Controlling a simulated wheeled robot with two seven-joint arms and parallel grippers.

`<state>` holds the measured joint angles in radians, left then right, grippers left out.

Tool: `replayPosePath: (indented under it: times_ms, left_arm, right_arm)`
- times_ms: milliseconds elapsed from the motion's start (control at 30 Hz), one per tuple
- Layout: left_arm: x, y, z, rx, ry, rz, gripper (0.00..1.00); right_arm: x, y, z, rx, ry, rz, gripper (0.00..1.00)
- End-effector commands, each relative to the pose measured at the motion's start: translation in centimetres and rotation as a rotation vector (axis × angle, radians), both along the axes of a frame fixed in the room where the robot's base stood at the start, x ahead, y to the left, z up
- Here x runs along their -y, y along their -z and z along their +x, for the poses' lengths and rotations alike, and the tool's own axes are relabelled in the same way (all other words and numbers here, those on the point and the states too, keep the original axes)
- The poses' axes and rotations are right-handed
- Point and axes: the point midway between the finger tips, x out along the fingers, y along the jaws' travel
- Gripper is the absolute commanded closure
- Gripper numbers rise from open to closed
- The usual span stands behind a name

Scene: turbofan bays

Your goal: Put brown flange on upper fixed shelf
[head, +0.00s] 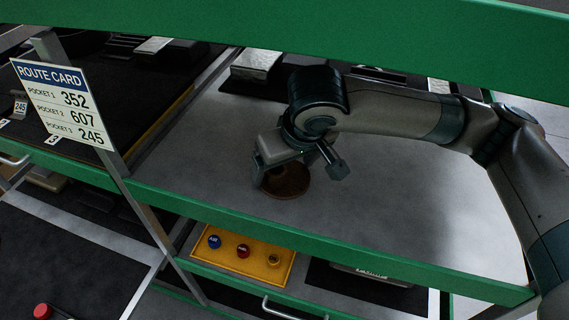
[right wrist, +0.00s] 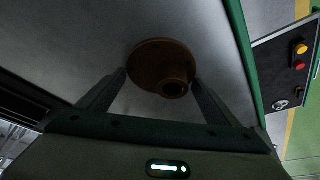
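The brown flange (head: 287,182), a round disc with a raised hub, appears to rest on the grey surface of the green-edged shelf (head: 390,215), near its front edge. My right gripper (head: 300,170) is just above it, fingers spread wide, partly covering it in the head view. In the right wrist view, the flange (right wrist: 160,65) shows between and beyond the two fingertips (right wrist: 158,77), its hub off to the right. I see no clear grip on it. My left gripper is not in view.
A green beam (head: 300,32) crosses above my right arm. A route card (head: 62,103) hangs on the frame at left. Below the shelf is a yellow tray (head: 243,268) with coloured knobs. Dark and metal items (head: 256,63) stand behind. The shelf right of the flange is clear.

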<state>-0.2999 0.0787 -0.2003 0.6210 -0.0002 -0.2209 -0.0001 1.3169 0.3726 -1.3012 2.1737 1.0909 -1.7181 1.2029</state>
Motion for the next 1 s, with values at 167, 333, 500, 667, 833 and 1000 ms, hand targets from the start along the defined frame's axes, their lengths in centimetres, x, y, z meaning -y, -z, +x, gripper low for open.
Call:
replayPosePath:
  times_ms: [167,333,500,667,833,1000]
  left_arm:
    - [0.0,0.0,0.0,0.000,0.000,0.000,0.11]
    - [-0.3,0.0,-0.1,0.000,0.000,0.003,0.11]
    - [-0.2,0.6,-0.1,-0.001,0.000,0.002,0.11]
    - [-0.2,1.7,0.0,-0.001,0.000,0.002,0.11]
    - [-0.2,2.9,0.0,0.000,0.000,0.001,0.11]
    - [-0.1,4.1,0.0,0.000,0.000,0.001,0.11]
  right_arm:
    - [0.0,0.0,0.0,0.000,0.000,0.000,0.00]
    - [0.0,-0.2,0.0,0.001,0.000,0.000,0.00]
    - [0.1,-0.7,-0.2,0.002,-0.001,0.001,0.00]
    - [0.3,-2.3,-0.8,0.005,-0.001,0.001,0.00]
    - [1.6,-2.7,-3.2,0.003,-0.004,0.000,0.00]
    - [3.2,-2.8,-6.3,0.004,-0.004,0.000,0.00]
